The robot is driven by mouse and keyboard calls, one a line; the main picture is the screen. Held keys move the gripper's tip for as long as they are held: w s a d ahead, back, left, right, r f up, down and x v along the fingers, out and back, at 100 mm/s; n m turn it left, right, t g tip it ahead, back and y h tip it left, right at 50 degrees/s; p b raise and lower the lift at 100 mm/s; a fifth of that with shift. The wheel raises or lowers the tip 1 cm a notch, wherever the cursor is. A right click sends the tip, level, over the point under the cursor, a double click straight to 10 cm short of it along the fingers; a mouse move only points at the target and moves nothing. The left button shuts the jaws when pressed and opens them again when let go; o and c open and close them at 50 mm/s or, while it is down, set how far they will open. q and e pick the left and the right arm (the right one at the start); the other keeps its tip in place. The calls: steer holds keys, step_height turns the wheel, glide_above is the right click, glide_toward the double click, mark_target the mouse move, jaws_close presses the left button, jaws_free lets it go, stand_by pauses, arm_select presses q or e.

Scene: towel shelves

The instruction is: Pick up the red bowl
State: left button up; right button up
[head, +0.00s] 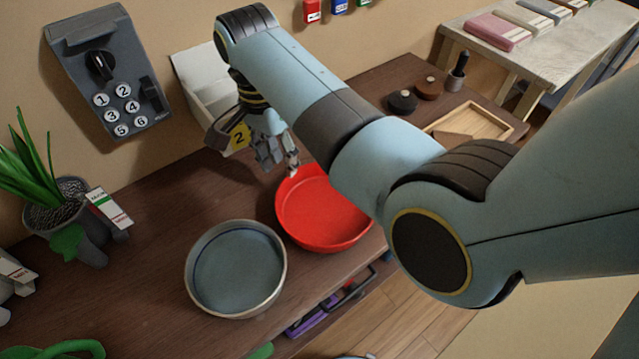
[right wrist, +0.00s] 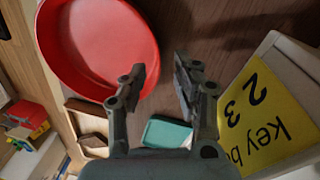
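The red bowl (head: 318,212) stands on the dark wooden tabletop, to the right of a grey-blue bowl (head: 236,268). My right arm crosses in front of its right edge in the head view. My right gripper (head: 276,165) is above the table just behind the bowl's back rim. In the right wrist view the red bowl (right wrist: 98,45) lies at the upper left, beside one finger. I cannot tell whether a finger touches the rim. My left gripper is not in view.
A white box with a yellow label (right wrist: 262,115) is close to the right gripper. A wooden tray (head: 470,125) and dark round objects (head: 403,101) lie farther right. A potted plant (head: 60,200) and a keypad panel (head: 108,75) are at the left. The table's left middle is clear.

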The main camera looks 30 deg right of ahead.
mark_target(290, 184)
steer(key=f, duration=0.4)
steer(key=s+d+f, duration=0.1)
steer(key=f, duration=0.1)
steer(key=shift+f, duration=0.1)
jaws_close()
stand_by(0.3)
